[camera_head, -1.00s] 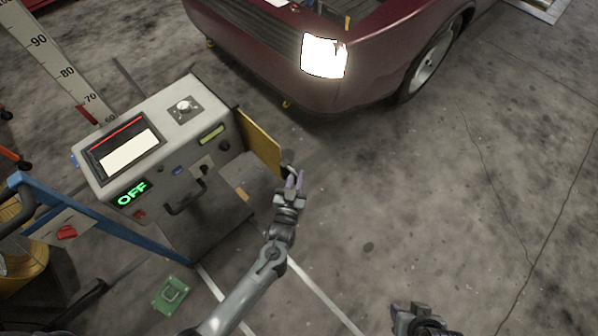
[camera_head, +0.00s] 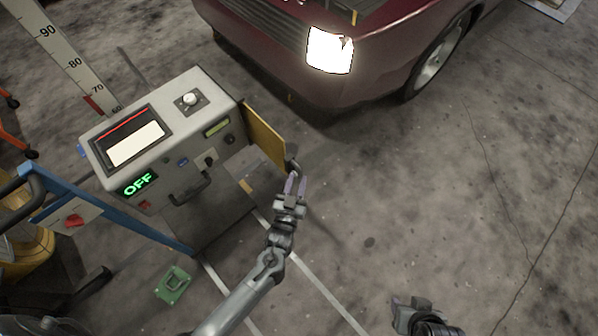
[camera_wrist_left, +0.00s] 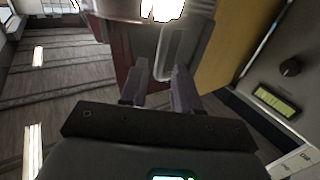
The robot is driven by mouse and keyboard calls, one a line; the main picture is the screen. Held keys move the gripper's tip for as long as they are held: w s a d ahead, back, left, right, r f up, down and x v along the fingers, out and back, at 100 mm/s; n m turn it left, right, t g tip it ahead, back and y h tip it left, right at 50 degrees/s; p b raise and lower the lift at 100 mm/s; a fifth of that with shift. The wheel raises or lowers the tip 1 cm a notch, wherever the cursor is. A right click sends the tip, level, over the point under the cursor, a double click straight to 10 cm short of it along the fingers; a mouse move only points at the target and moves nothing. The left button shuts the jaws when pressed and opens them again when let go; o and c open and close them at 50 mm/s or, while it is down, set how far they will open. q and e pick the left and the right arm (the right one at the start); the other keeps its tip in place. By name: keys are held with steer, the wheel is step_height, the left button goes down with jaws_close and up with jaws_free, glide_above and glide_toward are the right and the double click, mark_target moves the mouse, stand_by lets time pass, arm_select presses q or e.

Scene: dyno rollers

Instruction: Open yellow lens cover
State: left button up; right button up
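The yellow lens cover (camera_head: 264,136) is a flat panel that stands out at an angle from the right side of the grey console (camera_head: 176,119). A dark handle (camera_head: 292,158) sits at its outer edge. My left gripper (camera_head: 297,183) is just below the handle, its two purple fingers apart with nothing seen between them. In the left wrist view the cover (camera_wrist_left: 232,38) is at upper right, and a grey loop-like part (camera_wrist_left: 172,50) shows beyond the fingers (camera_wrist_left: 158,88). I cannot tell whether they touch it. My right gripper (camera_head: 412,303) is low in the head view, its fingers unclear.
A maroon car (camera_head: 300,60) with a lit headlight (camera_head: 330,52) stands behind. A blue frame (camera_head: 120,225) is at left, with a green object (camera_head: 173,284) on the floor. The floor to the right is clear.

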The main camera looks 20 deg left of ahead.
arm_select(q)
steer(key=s+p, duration=0.1)
steer(key=s, duration=0.5)
steer(key=shift+s+d, duration=0.4)
